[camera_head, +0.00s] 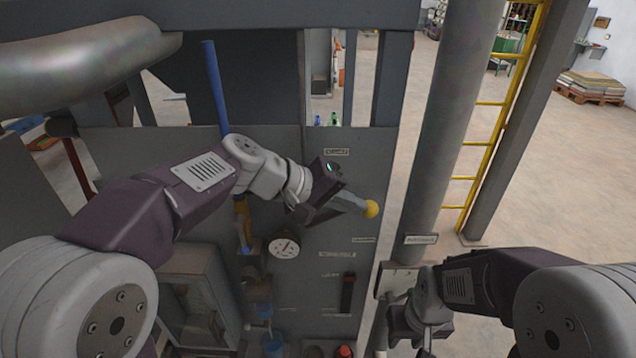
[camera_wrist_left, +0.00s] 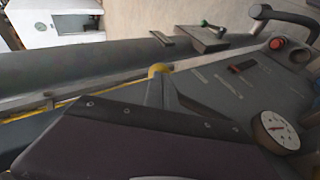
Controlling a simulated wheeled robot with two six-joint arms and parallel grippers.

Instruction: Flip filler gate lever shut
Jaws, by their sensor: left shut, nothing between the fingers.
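The lever's yellow ball knob (camera_head: 371,209) stands out in front of the grey panel, near its right edge. It also shows in the left wrist view (camera_wrist_left: 160,70), at the end of a pale grey bar. My left gripper (camera_head: 338,207) is shut and empty, just left of the knob. Its tip overlaps the pale bar in the picture, and I cannot tell whether they touch. The lever's pivot is hidden behind the gripper. My right gripper (camera_head: 424,338) is low at the right, away from the knob. Its fingers are too unclear to read.
A round gauge (camera_head: 284,246) sits on the panel below left of my left gripper. A red button (camera_head: 345,351) is at the bottom. A grey column (camera_head: 450,110) and a yellow ladder (camera_head: 487,130) stand to the right. Open floor lies beyond.

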